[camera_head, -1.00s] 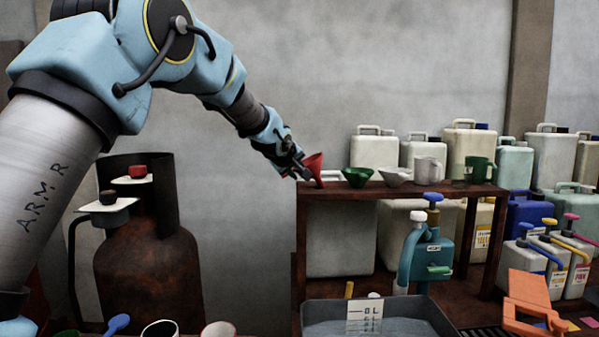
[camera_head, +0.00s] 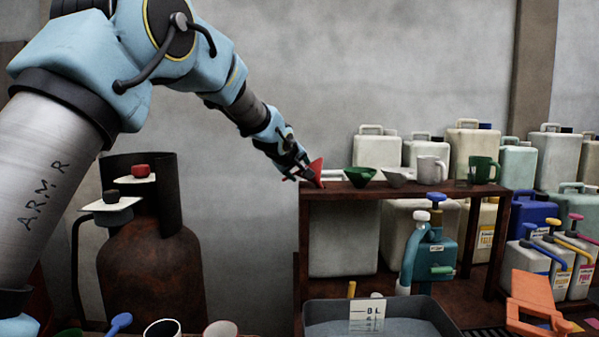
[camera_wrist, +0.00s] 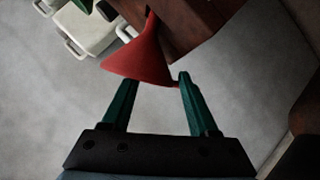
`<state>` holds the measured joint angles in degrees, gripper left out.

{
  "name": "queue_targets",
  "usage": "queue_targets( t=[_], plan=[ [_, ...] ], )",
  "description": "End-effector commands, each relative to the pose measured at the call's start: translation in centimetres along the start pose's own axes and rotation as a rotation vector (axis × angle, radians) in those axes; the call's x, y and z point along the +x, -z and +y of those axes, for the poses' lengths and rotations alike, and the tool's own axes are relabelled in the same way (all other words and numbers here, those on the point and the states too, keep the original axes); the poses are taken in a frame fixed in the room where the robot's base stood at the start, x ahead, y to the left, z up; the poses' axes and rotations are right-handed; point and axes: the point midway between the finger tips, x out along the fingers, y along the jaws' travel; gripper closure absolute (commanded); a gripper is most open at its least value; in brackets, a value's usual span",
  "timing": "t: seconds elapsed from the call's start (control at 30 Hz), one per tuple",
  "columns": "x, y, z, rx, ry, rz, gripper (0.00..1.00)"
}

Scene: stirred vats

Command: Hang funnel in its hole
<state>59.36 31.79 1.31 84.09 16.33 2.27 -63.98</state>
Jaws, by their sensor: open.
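The red funnel (camera_head: 316,169) is at the left end of the wooden shelf (camera_head: 420,188), and it looks tilted. In the wrist view the red funnel (camera_wrist: 143,55) has its wide rim towards my gripper and its narrow end by the brown shelf wood. My gripper (camera_head: 305,170) is open at the shelf's left end, close to the funnel. In the wrist view, the funnel's rim lies just beyond and partly between the green fingertips of my gripper (camera_wrist: 155,85). A small red tab is close to the right finger; contact is unclear. The funnel's hole cannot be made out.
A green funnel (camera_head: 361,174), a pale funnel (camera_head: 397,177), a white mug (camera_head: 431,170) and a green mug (camera_head: 482,170) line the shelf. Jerrycans (camera_head: 476,150) stand behind. A grey basin (camera_head: 415,310) is below; a rusty tank (camera_head: 150,265) stands left.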

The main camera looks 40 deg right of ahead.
Motion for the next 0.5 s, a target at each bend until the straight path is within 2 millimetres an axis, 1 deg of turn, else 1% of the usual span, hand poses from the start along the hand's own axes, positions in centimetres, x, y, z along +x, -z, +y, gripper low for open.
queue_targets(
  t=[0.17, 0.27, 0.5],
  plan=[
    [-1.1, 0.0, 0.0, -0.001, -0.002, 0.002, 0.40],
    [-2.7, -0.1, -0.1, 0.001, -0.003, 0.002, 0.40],
    [-7.3, -0.1, -0.1, -0.001, -0.003, 0.002, 0.40]
  ],
)
